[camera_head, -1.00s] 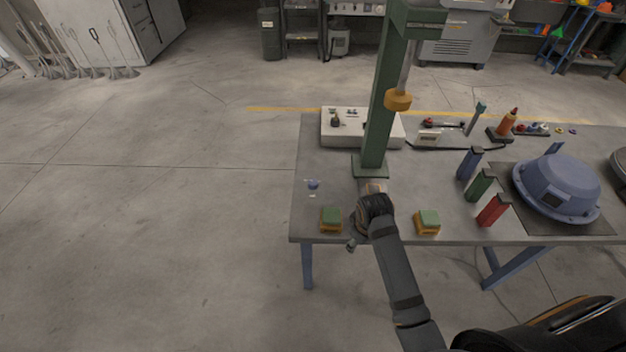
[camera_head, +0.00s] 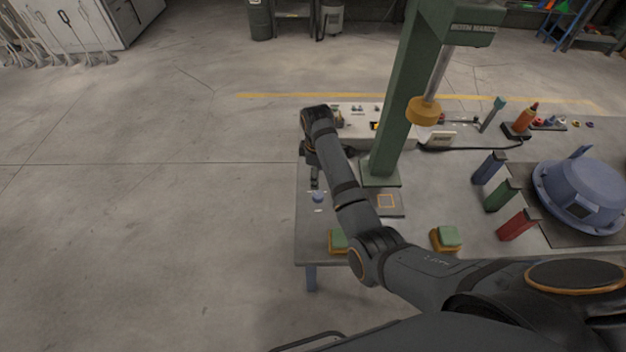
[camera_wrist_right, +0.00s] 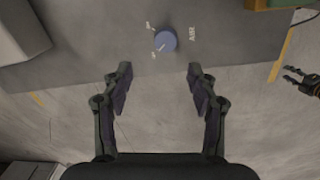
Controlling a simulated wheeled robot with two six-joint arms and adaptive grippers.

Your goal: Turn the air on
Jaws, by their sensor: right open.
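A round blue knob (camera_wrist_right: 165,40) sits on the grey tabletop beside a label that seems to read AIR. Two small marks, too small to read, lie to its left; its pale pointer line slants toward the lower one. In the head view the knob (camera_head: 319,198) is near the table's left edge. My right gripper (camera_wrist_right: 160,72) is open and empty, its fingers directed at the knob, which lies beyond the fingertips, apart from them. In the head view this gripper (camera_head: 314,180) is just behind the knob. A second gripper (camera_wrist_right: 303,80), apparently my left, has its fingers apart at the right edge.
A green press column (camera_head: 390,110) stands right of my right arm. A white box (camera_head: 372,112) is behind. Green-and-orange blocks (camera_head: 447,238) lie near the front edge. Blue, green and red upright blocks (camera_head: 502,194) and a blue dome housing (camera_head: 580,190) stand right.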

